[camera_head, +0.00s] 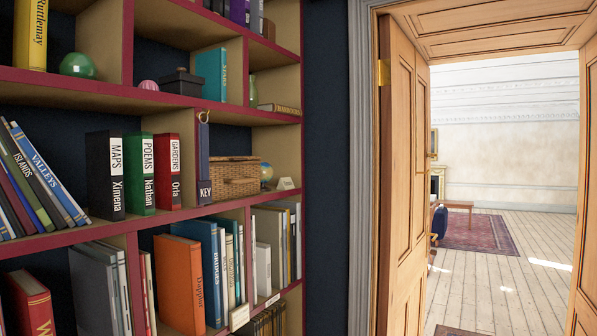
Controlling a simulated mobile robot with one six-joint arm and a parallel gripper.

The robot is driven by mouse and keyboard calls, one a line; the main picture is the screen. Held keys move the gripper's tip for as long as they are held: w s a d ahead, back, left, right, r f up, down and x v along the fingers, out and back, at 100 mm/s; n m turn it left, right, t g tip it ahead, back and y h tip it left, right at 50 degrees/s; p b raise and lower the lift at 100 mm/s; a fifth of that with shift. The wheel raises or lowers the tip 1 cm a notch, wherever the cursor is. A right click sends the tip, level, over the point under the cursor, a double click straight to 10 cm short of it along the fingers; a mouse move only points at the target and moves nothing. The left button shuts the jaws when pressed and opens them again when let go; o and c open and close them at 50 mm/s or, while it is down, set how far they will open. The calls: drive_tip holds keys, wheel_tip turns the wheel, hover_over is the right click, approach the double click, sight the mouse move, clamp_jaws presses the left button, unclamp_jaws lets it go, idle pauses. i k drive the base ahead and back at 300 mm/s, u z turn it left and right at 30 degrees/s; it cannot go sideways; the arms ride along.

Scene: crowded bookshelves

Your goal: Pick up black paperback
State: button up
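A thick black book (105,176) with white spine lettering, "MAPS" and "Ximena", stands upright on the middle shelf at the left. It is the clearest black volume, but I cannot tell whether it is a paperback. A green book (141,173) lettered "POEMS" and "Nathan" stands to its right, followed by a red one (174,171). To its left is a gap, then several leaning books (40,180), some with dark spines. My gripper is not in view.
The bookshelf (60,240) has red-edged boards and many books. A wicker basket (234,180) and a dark box (182,83) stand on it. A green ball (77,65) sits on the shelf above. An open wooden door (405,180) at right leads to a room with free floor.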

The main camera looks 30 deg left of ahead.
sight(103, 148)
drive_tip(key=z, duration=0.65)
drive_tip(key=k, duration=1.4)
drive_tip(key=u, duration=1.75)
drive_tip(key=i, duration=0.75)
drive_tip(key=z, duration=0.05)
